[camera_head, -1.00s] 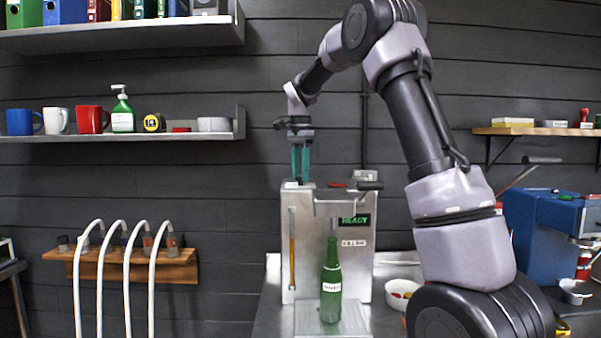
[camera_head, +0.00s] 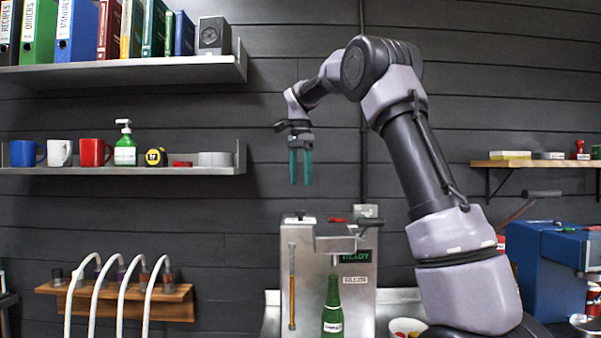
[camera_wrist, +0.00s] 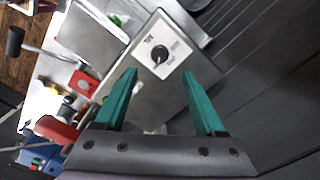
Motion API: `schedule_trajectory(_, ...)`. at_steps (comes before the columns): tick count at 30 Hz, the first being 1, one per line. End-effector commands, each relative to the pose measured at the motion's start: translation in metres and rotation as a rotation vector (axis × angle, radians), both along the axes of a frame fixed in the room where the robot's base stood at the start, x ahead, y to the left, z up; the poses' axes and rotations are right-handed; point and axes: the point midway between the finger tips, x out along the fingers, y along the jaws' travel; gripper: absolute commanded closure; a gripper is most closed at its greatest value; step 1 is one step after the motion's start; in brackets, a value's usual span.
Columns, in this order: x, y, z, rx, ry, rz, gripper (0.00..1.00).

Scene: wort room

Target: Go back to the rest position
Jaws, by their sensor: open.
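My gripper (camera_head: 301,166) hangs with its two green fingers pointing down, above the left part of the steel machine (camera_head: 305,270). The fingers are apart and nothing is between them. A clear gap separates the fingertips from the machine's top. In the wrist view my gripper (camera_wrist: 160,100) is also open and empty, with a white plate and black knob (camera_wrist: 160,54) on the machine beyond it. A green bottle (camera_head: 333,312) stands upright at the machine's front under its READY display (camera_head: 355,256). The bottle's lower end is cut off by the picture's edge.
A shelf (camera_head: 120,171) with mugs and a green pump bottle is at the left, with a binder shelf (camera_head: 120,74) above. A wooden rack (camera_head: 180,305) with white hoses is below. A blue machine (camera_head: 545,265) stands right. The wall around my gripper is clear.

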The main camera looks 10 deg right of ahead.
Motion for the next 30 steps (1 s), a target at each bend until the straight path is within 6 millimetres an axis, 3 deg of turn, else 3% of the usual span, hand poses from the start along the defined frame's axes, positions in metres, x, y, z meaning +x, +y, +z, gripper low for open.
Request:
schedule_trajectory(6,0.0,0.0,0.016,0.0,-0.001,0.0,0.28)
schedule_trajectory(21,-0.004,-0.002,0.019,0.004,-0.006,0.01,0.28)
schedule_trajectory(26,-0.035,-0.017,0.031,0.029,-0.056,0.098,0.28)
schedule_trajectory(30,-0.086,-0.035,0.038,0.056,-0.145,0.236,0.28)
